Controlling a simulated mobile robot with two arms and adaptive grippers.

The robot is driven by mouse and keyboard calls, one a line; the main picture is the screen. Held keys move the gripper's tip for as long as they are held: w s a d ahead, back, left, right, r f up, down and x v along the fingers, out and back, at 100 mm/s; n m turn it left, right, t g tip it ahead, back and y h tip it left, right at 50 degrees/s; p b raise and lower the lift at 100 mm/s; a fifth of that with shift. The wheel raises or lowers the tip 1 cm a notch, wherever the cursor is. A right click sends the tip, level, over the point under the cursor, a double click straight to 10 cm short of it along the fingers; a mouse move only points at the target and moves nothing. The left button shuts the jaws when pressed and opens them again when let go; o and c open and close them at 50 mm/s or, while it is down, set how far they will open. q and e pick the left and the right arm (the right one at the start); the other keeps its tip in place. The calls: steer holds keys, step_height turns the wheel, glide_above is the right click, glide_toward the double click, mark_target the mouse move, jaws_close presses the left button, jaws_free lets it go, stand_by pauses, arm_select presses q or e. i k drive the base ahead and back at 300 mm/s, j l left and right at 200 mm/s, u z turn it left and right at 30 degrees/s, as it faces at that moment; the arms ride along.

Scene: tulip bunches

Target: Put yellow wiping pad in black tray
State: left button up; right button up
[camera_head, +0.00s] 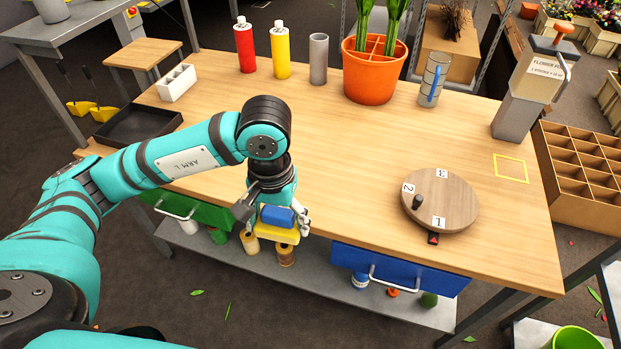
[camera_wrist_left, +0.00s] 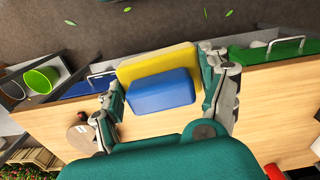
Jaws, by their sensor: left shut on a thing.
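The yellow wiping pad (camera_head: 275,234) has a blue block-shaped grip (camera_head: 278,216) on it. My left gripper (camera_head: 272,213) is shut on it and holds it at the table's front edge, between the green and blue drawers. In the left wrist view the yellow pad (camera_wrist_left: 158,64) and its blue grip (camera_wrist_left: 160,92) sit between the two fingers (camera_wrist_left: 162,95). The black tray (camera_head: 138,125) lies empty at the table's left end, to the left of and behind the gripper. My right gripper is not in view.
A white divided holder (camera_head: 176,83) stands just behind the tray. Red (camera_head: 244,48) and yellow (camera_head: 280,52) bottles, a grey cylinder (camera_head: 318,58) and an orange pot (camera_head: 374,72) stand along the back. A numbered wooden disc (camera_head: 445,197) is at the right. The table's middle is clear.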

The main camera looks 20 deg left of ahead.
mark_target(140, 131)
steer(key=i+j+u, duration=0.15)
steer(key=j, duration=0.4)
steer(key=i+j+u, duration=0.15)
steer(key=j, duration=0.35)
steer(key=i+j+u, duration=0.15)
steer(key=i+j, duration=0.15)
steer(key=j, duration=0.15)
steer(key=i+j+u, duration=0.15)
steer(key=i+j, duration=0.15)
steer(key=j, duration=0.15)
steer(key=i+j+u, duration=0.15)
steer(key=j, duration=0.3)
steer(key=i, duration=0.1)
